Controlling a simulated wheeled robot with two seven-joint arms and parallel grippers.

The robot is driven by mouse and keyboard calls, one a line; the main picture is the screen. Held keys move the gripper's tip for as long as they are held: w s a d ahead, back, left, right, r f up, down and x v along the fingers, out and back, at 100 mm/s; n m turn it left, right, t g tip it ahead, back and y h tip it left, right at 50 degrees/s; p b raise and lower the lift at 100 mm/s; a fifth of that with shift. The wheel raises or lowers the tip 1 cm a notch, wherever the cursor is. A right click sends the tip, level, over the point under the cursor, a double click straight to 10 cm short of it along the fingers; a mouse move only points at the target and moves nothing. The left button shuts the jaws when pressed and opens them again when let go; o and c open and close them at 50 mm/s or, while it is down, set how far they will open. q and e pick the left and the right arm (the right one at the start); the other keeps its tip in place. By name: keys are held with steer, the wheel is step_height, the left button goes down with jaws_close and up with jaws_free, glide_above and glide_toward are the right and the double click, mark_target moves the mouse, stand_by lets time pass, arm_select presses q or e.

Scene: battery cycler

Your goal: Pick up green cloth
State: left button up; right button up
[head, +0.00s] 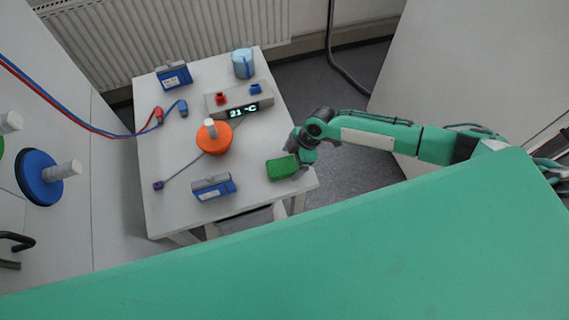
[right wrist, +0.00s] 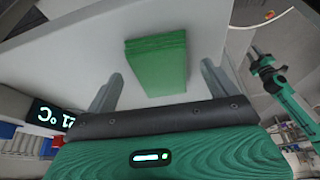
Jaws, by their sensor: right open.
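The green cloth (head: 283,167) is a folded block at the right edge of the white table (head: 160,210). In the right wrist view the cloth (right wrist: 157,65) lies between and just beyond my two grey fingertips. My right gripper (head: 299,160) is at the cloth's right side, partly hidden by its own wrist in the head view. In the right wrist view the right gripper (right wrist: 162,74) is open, with a gap between each finger and the cloth.
A grey device with a lit display (head: 240,101), an orange disc with a white handle (head: 213,138), a blue-grey box (head: 213,188), another such box (head: 174,76) and a light blue cup (head: 243,63) stand on the table. Red and blue cables (head: 75,115) reach it from the left.

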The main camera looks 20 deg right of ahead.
mark_target(291, 164)
steer(key=shift+a+f, duration=0.3)
steer(key=shift+f, duration=0.3)
steer(key=shift+c, duration=0.4)
steer(key=c, duration=1)
steer(key=shift+r, duration=0.2)
steer(key=shift+r+b, duration=2.4)
steer(key=shift+r, duration=7.45)
